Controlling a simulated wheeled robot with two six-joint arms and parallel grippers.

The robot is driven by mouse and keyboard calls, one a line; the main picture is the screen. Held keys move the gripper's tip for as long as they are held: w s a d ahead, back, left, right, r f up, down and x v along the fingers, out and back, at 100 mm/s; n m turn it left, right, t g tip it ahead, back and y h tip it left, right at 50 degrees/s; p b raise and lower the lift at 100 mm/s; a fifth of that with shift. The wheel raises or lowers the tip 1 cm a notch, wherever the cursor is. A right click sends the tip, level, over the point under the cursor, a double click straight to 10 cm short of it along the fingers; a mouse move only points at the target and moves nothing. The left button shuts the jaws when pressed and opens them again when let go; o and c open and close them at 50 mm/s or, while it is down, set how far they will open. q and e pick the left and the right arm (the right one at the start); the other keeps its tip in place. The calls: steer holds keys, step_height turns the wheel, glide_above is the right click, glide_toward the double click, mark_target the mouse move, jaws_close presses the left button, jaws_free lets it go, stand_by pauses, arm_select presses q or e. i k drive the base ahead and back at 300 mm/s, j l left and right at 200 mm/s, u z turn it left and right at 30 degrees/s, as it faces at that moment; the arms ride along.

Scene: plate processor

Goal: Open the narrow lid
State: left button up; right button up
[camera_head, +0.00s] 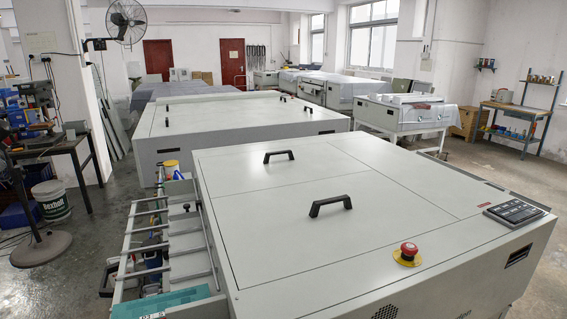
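A large light grey plate processor (440,285) stands in front of me, its flat top divided by thin seams into panels. The far lid panel (235,175) has a black handle (278,156). The near lid panel (285,235) has another black handle (330,205). Both lids lie flat and closed. The far panel looks narrower, though perspective makes this uncertain. Neither of my grippers is in view, and nothing touches the handles.
A red emergency stop button (407,252) and a black keypad (514,212) sit on the right part of the top. An open roller frame (165,240) adjoins the left side. A second similar machine (235,118) stands behind. Floor is open at right.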

mark_target(462, 197)
steer(key=l, duration=0.6)
steer(key=i+l+u, duration=0.1)
steer(key=l, duration=0.5)
steer(key=l+u, duration=0.5)
steer(key=l, duration=2.4)
steer(key=l+u, duration=0.2)
steer(key=l, duration=1.2)
steer(key=l+u, duration=0.2)
steer(key=l, duration=1.15)
steer(key=k+l+z, duration=0.3)
steer(key=z, duration=0.15)
steer(key=k+l+z, duration=0.2)
steer(key=l+z, duration=0.2)
